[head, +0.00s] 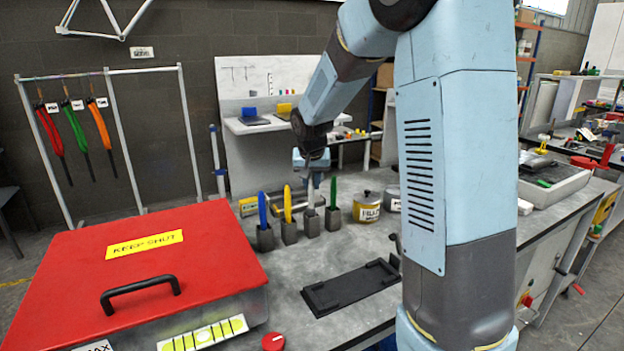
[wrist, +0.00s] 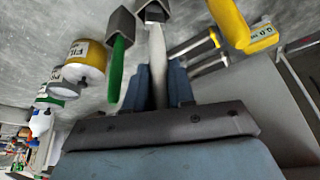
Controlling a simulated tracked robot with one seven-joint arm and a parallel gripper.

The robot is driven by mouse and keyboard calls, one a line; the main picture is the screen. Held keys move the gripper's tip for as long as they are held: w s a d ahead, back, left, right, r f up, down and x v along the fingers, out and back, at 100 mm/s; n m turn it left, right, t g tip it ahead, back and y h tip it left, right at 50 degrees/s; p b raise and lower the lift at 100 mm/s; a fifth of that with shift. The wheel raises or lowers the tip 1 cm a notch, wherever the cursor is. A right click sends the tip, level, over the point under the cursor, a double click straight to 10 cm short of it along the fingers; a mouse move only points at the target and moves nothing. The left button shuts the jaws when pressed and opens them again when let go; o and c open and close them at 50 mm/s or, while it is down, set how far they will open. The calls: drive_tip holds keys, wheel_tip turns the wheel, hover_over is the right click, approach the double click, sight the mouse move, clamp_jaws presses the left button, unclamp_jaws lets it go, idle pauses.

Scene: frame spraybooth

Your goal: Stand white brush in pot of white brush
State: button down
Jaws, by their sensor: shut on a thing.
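My gripper (head: 311,166) points down over the row of dark pots on the grey bench. Its blue-grey fingers (wrist: 160,84) are shut on the white brush (wrist: 157,50), which also shows in the head view (head: 310,192). The brush is about upright, its lower end at the mouth of a dark square pot (head: 311,223), also in the wrist view (wrist: 152,12). I cannot tell how deep the end sits. Neighbouring pots hold a green brush (head: 333,193), a yellow brush (head: 287,203) and a blue brush (head: 262,210), all standing.
A yellow-banded filler tin (head: 367,208) stands right of the pots. A black tray (head: 350,288) lies in front. A red-lidded box (head: 150,262) marked KEEP SHUT fills the left. Bare bench lies between the pots and tray.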

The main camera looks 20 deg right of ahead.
drive_tip(key=shift+f, duration=1)
idle(0.8)
drive_tip(key=c, duration=0.9)
unclamp_jaws()
drive_tip(key=v, duration=1.3)
drive_tip(key=shift+s+r, duration=0.15)
drive_tip(key=shift+r, duration=0.15)
